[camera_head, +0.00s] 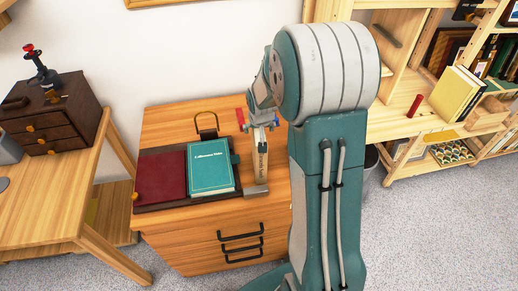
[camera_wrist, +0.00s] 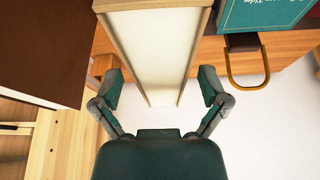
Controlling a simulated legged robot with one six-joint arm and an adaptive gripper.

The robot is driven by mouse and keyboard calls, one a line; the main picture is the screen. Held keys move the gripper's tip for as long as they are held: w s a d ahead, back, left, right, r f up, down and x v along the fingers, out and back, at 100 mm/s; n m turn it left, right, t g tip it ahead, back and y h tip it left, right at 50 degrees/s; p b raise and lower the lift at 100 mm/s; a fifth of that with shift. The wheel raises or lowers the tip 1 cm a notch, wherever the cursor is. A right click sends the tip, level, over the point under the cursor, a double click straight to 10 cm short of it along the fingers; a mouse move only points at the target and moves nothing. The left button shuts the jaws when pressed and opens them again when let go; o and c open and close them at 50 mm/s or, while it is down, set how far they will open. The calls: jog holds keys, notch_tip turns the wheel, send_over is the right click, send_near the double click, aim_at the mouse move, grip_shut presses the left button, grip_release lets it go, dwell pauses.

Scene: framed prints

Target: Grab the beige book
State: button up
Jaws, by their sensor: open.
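The beige book (camera_head: 261,160) stands upright on the small wooden cabinet, its lettered spine facing the head camera. In the wrist view, the book (camera_wrist: 156,48) shows its white page edges between two thin beige covers. My gripper (camera_head: 262,118) is just above the book's top in the head view. In the wrist view my gripper (camera_wrist: 160,86) is open, with one finger on each side of the book. Gaps show between the fingers and the covers. My arm hides part of the area right of the book.
A teal book (camera_head: 210,168) and a dark red book (camera_head: 160,177) lie left of the beige book on the cabinet top (camera_head: 165,122). A black-and-gold clasp (camera_head: 206,128) is behind them. A wooden shelf (camera_head: 400,128) with a yellow book (camera_head: 452,97) stands right.

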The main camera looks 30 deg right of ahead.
jog(key=shift+a, duration=0.1)
jog(key=shift+f, duration=0.25)
dwell(0.4)
grip_shut()
